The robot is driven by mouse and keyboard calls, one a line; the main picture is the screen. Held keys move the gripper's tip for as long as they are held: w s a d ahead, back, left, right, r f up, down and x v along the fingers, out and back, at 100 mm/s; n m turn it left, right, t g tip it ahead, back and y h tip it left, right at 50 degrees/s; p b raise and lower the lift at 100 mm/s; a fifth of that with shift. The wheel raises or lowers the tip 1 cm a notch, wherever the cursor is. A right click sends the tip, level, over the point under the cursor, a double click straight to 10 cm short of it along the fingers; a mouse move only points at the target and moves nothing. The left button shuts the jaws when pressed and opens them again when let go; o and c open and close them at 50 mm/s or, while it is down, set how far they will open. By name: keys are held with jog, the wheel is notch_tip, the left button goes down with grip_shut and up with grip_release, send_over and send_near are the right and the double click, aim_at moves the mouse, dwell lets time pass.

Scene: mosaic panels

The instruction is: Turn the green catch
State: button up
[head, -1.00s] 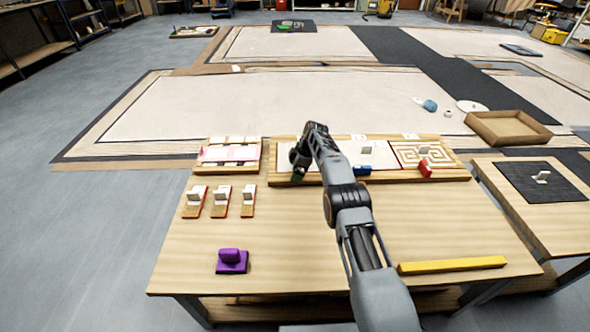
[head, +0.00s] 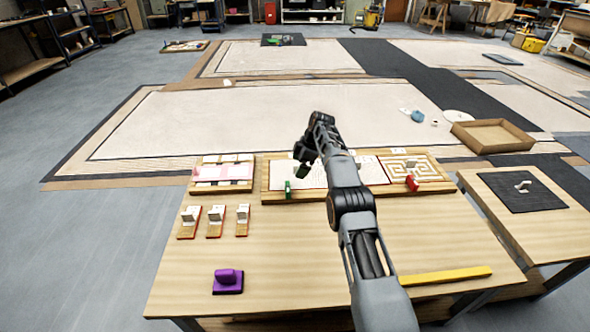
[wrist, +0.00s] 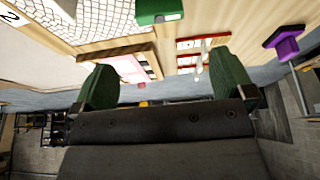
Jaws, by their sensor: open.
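The green catch (head: 288,189) stands upright at the front left of the wide wooden panel board (head: 325,197) in the head view. In the wrist view the green catch (wrist: 158,11) shows at the top edge, partly cut off. My gripper (head: 303,171) is over the board, just right of the catch and a little higher. In the wrist view my gripper (wrist: 163,80) has its two green-padded fingers wide apart with nothing between them. The catch seems to lie beyond the fingertips, apart from them.
A red catch (head: 412,183) sits by the maze panel at right. A pink panel board (head: 222,178), several small switch-like blocks (head: 215,222) and a purple piece (head: 228,280) are at left. A yellow bar (head: 446,275) lies front right.

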jog(key=shift+v, duration=0.75)
notch_tip(320, 180, down, 6)
jog(key=d+m, duration=0.1)
jog(key=m, duration=0.5)
jog(key=s+d+r+m+t+h+p, duration=0.1)
jog(key=s+r+m+p, duration=0.3)
jog(key=s+r, duration=0.8)
jog(key=s+d+r+m+t+h+p, duration=0.1)
jog(key=s+d+r+m+p, duration=0.3)
jog(key=s+r+p, duration=0.5)
jog(key=s+d+r+m+t+h+p, duration=0.1)
jog(key=s+r+m+p, duration=0.3)
jog(key=s+r, duration=1.2)
jog(key=s+d+h+p, duration=0.1)
jog(key=s+p, duration=0.2)
jog(key=shift+s+d+t, duration=0.2)
jog(key=shift+d+t, duration=0.1)
jog(key=shift+d, duration=0.05)
